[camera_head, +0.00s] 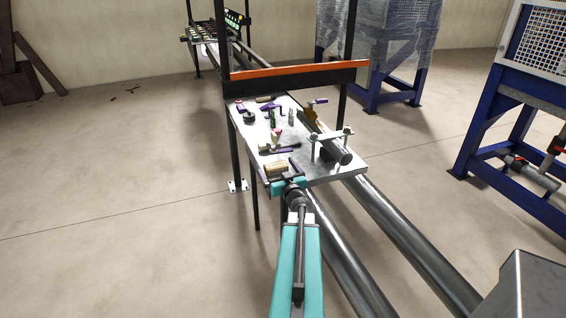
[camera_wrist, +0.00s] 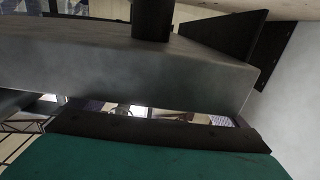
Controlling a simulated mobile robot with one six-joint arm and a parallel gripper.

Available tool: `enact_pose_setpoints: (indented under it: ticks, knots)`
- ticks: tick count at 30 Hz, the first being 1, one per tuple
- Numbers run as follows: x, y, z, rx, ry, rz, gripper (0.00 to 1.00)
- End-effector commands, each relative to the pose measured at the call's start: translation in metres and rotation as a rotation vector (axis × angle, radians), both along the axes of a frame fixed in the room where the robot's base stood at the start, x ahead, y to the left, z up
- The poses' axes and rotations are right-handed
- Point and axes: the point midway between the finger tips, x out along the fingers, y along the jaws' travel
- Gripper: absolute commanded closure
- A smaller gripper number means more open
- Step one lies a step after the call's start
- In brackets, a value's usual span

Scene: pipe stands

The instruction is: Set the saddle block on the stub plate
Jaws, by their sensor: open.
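A grey stub plate (camera_head: 332,178) stands as a raised table top, with a short pipe stub (camera_head: 338,152) held by a bracket at its right side. A tan block (camera_head: 276,167), which looks like the saddle block, is at the plate's near left corner. My gripper (camera_head: 287,184) is open just in front of that block, at the near edge. I cannot tell whether the block is between the fingers. In the wrist view a grey slab (camera_wrist: 130,70) fills the upper part, close to the gripper's dark edge. No block is clearly visible there.
Several tools crowd the plate, among them a purple-handled tool (camera_head: 279,149) and a dark round part (camera_head: 249,117). An orange-edged dark board (camera_head: 295,75) crosses behind. Long steel pipes (camera_head: 400,235) run below at right.

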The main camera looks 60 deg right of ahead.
Motion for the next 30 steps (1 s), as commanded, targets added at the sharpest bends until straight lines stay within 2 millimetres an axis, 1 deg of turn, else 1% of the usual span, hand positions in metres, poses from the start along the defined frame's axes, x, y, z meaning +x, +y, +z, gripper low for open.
enact_pose_setpoints:
  ticks: [30]
  knots:
    - [-0.030, 0.022, 0.000, 0.000, 0.000, 0.000, 0.04]
